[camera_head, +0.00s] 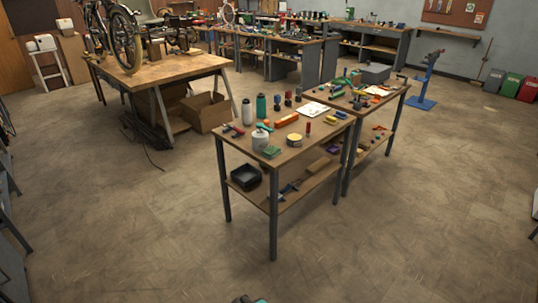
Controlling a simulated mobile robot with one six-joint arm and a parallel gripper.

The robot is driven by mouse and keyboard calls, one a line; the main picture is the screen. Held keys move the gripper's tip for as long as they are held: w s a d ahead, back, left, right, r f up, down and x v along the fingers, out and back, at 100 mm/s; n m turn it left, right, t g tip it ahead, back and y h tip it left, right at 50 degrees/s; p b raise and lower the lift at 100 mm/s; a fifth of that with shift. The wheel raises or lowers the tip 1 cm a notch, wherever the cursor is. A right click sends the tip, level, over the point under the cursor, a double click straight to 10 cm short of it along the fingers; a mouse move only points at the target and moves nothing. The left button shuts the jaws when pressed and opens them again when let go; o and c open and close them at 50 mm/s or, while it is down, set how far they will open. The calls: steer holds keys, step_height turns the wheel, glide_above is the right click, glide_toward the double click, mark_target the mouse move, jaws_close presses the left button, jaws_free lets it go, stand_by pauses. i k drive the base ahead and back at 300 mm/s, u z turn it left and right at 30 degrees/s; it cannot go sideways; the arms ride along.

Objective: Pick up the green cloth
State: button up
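A small green cloth (271,152), seemingly folded, lies flat on the top of the nearer workbench (241,151), close to its front corner. It sits just in front of a white-grey round container (260,139) and left of a yellow-rimmed round tin (294,140). Nothing covers the cloth. My gripper cannot be made out; only a small dark and teal piece, probably of my arm, shows at the bottom edge, well away from the bench.
Bottles, an orange object (286,120) and tools crowd the benchtop. A black tray (245,177) sits on its lower shelf. A second bench (396,93) stands close behind right. A wooden table (160,74) bears a bicycle at the left. Floor before the bench is clear.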

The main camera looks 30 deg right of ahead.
mark_target(272, 150)
steer(key=z, duration=0.05)
steer(key=i, duration=1)
steer(key=u, duration=0.05)
